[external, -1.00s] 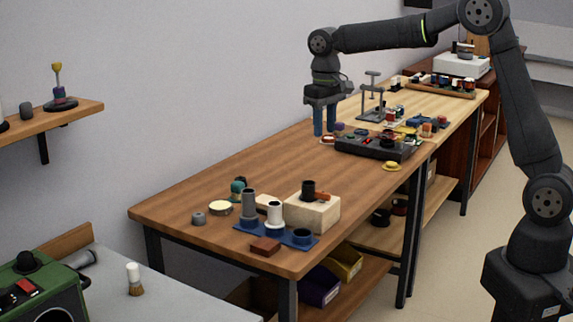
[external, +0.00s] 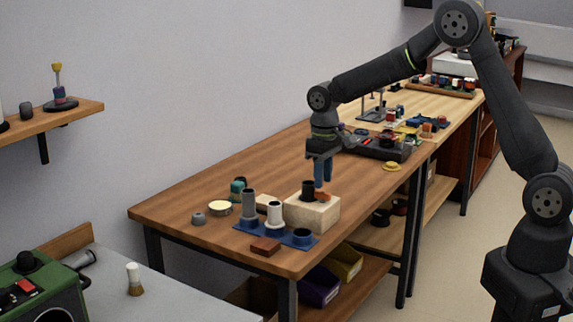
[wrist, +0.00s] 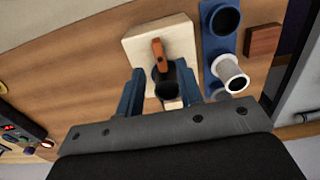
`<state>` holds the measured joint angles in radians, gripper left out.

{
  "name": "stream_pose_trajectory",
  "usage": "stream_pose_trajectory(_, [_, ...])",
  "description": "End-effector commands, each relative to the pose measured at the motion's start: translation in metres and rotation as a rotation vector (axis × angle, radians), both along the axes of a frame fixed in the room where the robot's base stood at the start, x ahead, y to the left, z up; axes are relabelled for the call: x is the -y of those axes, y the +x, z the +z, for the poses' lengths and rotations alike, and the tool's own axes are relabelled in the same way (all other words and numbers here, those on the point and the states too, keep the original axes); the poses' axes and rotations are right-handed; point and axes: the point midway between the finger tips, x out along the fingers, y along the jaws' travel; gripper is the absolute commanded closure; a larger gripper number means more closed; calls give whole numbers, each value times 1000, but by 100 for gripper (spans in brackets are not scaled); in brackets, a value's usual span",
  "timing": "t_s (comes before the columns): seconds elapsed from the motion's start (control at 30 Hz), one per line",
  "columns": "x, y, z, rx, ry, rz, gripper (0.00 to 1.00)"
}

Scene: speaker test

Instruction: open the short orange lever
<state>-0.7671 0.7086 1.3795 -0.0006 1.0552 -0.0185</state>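The short orange lever (external: 323,196) sticks out from a black cylinder (external: 308,188) on a cream block (external: 312,214) near the table's front right. In the wrist view the lever (wrist: 160,54) points up the picture from the black cylinder (wrist: 168,82), over the cream block (wrist: 180,40). My gripper (external: 323,184) is above the block, close over the lever in the external view. In the wrist view my gripper (wrist: 162,70) is open, with its blue fingers apart on either side of the cylinder and the lever's near end. I cannot tell whether a finger touches the lever.
A blue base (external: 258,241) with grey, white and blue cylinders stands beside the block. A red-brown block (external: 265,245) lies in front. A round cream tin (external: 220,208) and green part (external: 237,188) lie left. A black panel (external: 378,148) stands behind; bare wood lies between.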

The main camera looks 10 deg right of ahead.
Motion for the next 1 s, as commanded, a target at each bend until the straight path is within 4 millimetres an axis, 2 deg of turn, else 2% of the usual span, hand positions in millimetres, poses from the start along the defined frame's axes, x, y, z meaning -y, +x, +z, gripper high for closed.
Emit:
stream_pose_trajectory(0.1, [0,0,-20,-1,-1,0,66])
stream_pose_trajectory(0.23, [0,0,-32,-1,-1,0,66])
stream_pose_trajectory(0.6, [0,0,-38,0,0,0,66])
stream_pose_trajectory(0.8, [0,0,-38,0,0,0,100])
stream_pose_trajectory(1.0, [0,0,-37,0,0,4,100])
